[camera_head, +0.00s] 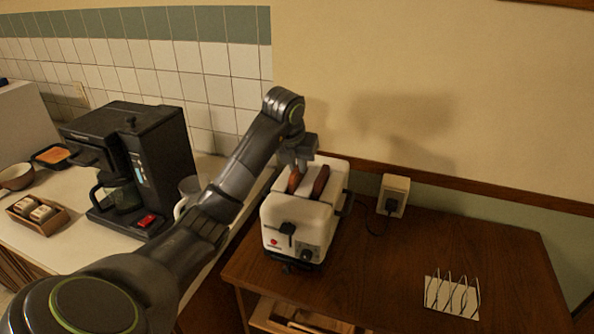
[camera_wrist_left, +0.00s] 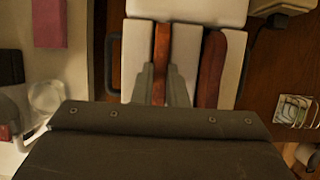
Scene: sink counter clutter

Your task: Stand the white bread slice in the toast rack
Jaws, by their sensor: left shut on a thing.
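Two bread slices stand in the slots of a white toaster (camera_head: 290,222). The lighter, orange-brown slice, which I take for the white bread slice (camera_head: 293,184), is in the left slot. A darker brown slice (camera_head: 320,182) is in the right slot. My left gripper (camera_head: 296,168) is over the left slot, shut on the lighter slice. In the left wrist view its fingers (camera_wrist_left: 161,88) lie on both sides of that slice (camera_wrist_left: 161,50); its lower part is hidden in the toaster. The wire toast rack (camera_head: 452,297) stands empty at the table's right; it also shows in the left wrist view (camera_wrist_left: 293,111).
A black coffee maker (camera_head: 160,150), a white mug (camera_head: 188,190) and a small wooden tray (camera_head: 52,224) are on the counter at left. A wall socket with a plug (camera_head: 393,195) is behind the table (camera_head: 400,270), whose middle is clear.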

